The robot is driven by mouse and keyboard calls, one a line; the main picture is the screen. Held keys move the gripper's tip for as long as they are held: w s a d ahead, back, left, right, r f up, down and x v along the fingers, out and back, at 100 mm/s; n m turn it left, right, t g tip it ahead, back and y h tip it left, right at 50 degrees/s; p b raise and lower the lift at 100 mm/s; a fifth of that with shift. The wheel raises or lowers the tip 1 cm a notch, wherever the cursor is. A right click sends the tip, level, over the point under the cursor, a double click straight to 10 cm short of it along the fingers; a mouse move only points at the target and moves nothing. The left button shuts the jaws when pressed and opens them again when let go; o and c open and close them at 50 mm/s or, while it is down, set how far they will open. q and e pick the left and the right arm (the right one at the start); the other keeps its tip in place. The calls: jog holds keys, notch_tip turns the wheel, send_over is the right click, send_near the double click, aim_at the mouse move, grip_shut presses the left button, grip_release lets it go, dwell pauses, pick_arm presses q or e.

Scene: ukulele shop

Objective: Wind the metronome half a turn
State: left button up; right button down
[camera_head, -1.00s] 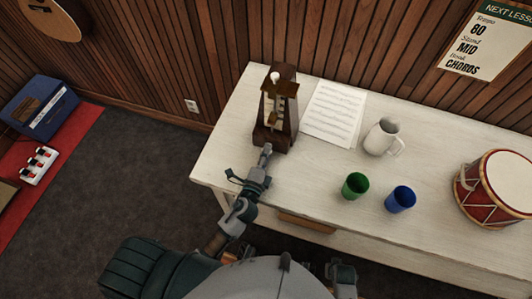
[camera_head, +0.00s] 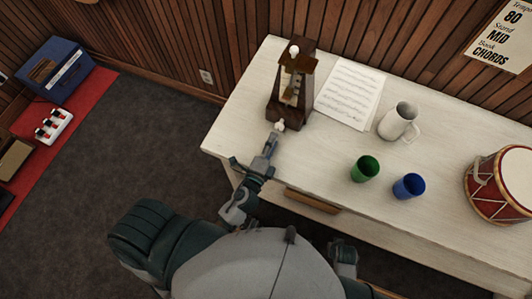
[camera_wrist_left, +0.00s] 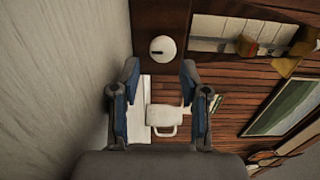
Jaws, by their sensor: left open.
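The dark wooden metronome (camera_head: 290,88) stands upright near the left end of the white table. Its front has a pale scale and a white ball near the top. A small white round knob (camera_head: 280,125) shows low on its near side. In the left wrist view the knob (camera_wrist_left: 162,49) has a dark mark at its centre. My left gripper (camera_head: 273,138) is open, just short of the knob. In the left wrist view its two blue-padded fingers (camera_wrist_left: 160,78) are spread, with the knob beyond their tips, apparently untouched.
Sheet music (camera_head: 350,93) lies just right of the metronome. A white mug (camera_head: 397,121), a green cup (camera_head: 365,168), a blue cup (camera_head: 408,187) and a red drum (camera_head: 500,185) stand further right. The white table (camera_head: 315,155) is bare in front of the metronome.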

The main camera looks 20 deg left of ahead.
pick_arm(q)
jog(key=s, duration=0.6)
jog(key=shift+s+a, duration=0.1)
jog(key=shift+s, duration=0.2)
jog(key=shift+f, duration=0.1)
